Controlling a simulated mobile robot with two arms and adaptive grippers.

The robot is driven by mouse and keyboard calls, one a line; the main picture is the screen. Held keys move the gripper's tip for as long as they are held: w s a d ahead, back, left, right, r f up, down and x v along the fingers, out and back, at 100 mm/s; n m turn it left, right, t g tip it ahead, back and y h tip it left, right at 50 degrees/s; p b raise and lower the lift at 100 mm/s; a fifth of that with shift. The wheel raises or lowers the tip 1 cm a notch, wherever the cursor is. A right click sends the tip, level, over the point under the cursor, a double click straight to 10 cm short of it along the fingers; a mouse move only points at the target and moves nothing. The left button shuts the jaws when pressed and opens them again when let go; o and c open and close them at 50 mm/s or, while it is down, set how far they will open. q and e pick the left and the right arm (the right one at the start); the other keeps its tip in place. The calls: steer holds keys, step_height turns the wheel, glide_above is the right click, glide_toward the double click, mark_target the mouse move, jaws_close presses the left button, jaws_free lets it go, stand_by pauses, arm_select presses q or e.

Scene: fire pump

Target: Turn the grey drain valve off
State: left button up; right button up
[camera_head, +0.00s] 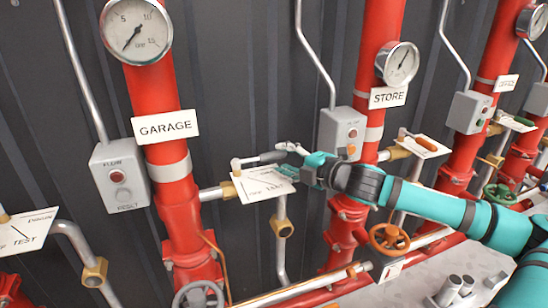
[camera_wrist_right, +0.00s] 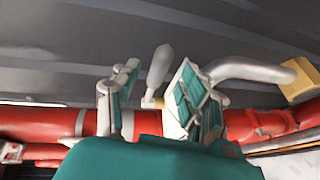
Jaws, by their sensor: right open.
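The grey drain valve's lever (camera_head: 262,158) sits above the white plate (camera_head: 264,185) beside the red GARAGE pipe (camera_head: 157,92). Its grey handle lies roughly along the plate, from the pivot at left toward my right gripper. My right gripper (camera_head: 286,157) reaches in from the right, at the handle's free end. In the right wrist view, the gripper (camera_wrist_right: 152,88) is open, and the pale grey handle (camera_wrist_right: 159,66) shows between its two fingers. I cannot tell whether either finger touches it. My left gripper is not in view.
A grey handwheel (camera_head: 198,295) is at the lower left. The STORE pipe (camera_head: 374,60) stands behind my right arm, with an orange lever (camera_head: 424,144) and an orange handwheel (camera_head: 389,237). A FLOW/RESET box (camera_head: 120,175) is left of the GARAGE pipe.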

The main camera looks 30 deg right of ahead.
mark_target(277, 157)
steer(key=shift+w+a+r, duration=0.1)
steer(key=shift+w+a, duration=0.1)
steer(key=shift+w, duration=0.35)
steer(key=shift+p+x, duration=0.7)
steer(key=shift+x, duration=0.15)
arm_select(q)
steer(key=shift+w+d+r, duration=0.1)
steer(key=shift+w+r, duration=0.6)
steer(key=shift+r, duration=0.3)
arm_select(e)
steer(key=shift+w+a+f, duration=0.1)
steer(key=shift+w+f, duration=0.2)
steer(key=shift+w, duration=0.3)
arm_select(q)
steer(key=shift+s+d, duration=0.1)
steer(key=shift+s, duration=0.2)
arm_select(e)
jaws_close()
